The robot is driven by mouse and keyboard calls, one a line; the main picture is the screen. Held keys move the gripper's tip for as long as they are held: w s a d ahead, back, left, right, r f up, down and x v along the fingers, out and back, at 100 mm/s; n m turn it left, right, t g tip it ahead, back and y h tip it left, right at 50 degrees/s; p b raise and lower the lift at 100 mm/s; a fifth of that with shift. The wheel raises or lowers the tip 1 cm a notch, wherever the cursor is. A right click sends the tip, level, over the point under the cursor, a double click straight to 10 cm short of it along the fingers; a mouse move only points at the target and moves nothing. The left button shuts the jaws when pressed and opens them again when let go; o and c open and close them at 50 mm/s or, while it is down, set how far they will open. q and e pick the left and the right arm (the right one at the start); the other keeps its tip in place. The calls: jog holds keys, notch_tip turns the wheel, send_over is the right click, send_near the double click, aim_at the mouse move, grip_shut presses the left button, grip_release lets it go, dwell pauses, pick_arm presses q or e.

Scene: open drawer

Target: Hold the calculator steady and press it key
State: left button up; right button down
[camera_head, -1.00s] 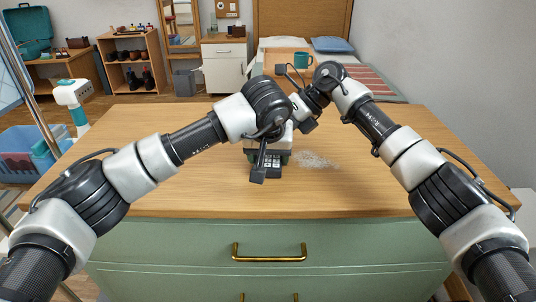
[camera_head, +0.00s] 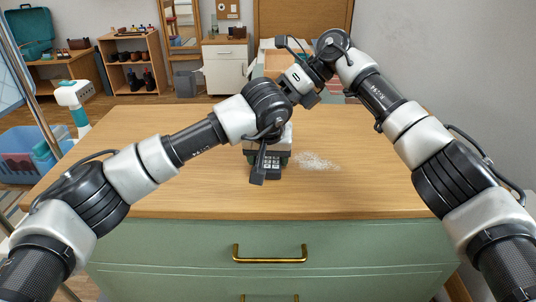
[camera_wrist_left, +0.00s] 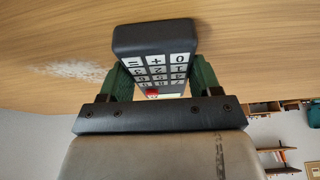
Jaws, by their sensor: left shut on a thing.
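The dark calculator (camera_head: 272,163) stands on the wooden table, partly hidden by my left wrist in the head view. In the left wrist view its keypad (camera_wrist_left: 157,68) shows white number keys and one red key. My left gripper (camera_head: 268,157) is shut on the calculator. In the left wrist view its green fingers (camera_wrist_left: 160,84) are against both sides of it. My right arm reaches in from the right, with its hand (camera_head: 299,79) above and behind my left wrist. The right fingertips are hidden, and I see no contact with the calculator.
A pale speckled patch (camera_head: 315,161) lies on the wooden tabletop (camera_head: 150,180) right of the calculator. The rest of the top is clear. A green drawer front (camera_head: 200,245) with a brass handle (camera_head: 270,254) is below the near edge.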

pick_arm(q)
jog(key=o, duration=1)
jog(key=shift+o, duration=0.2)
